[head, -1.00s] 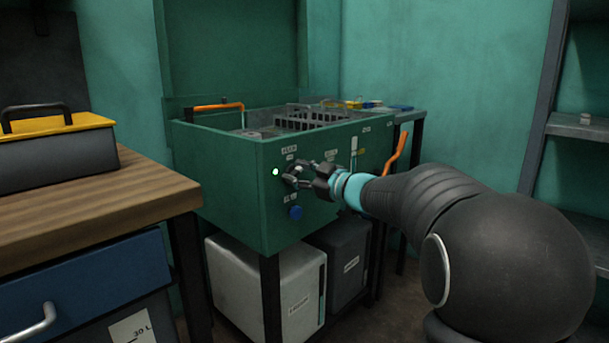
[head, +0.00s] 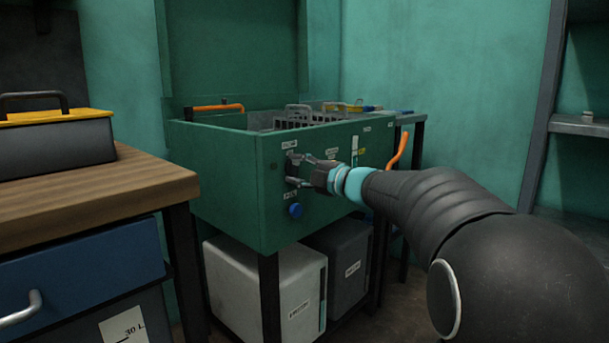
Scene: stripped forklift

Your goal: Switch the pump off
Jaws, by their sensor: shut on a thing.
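The green washing unit (head: 222,187) has a front panel with small labels too blurred to read. My gripper (head: 291,170) is at this panel, beside a small indicator (head: 273,166) that is dark. Its fingers are closed around a small switch on the panel, just below the upper label. The fingers hide most of the switch, so its exact position cannot be told. A round blue button (head: 295,210) sits below my gripper, apart from it.
A wooden bench (head: 100,195) with a yellow-lidded toolbox (head: 50,140) stands at the left. A white container (head: 255,290) and a dark one (head: 345,270) stand under the unit. An orange lever (head: 399,151) sticks out at its right. Grey shelving stands far right.

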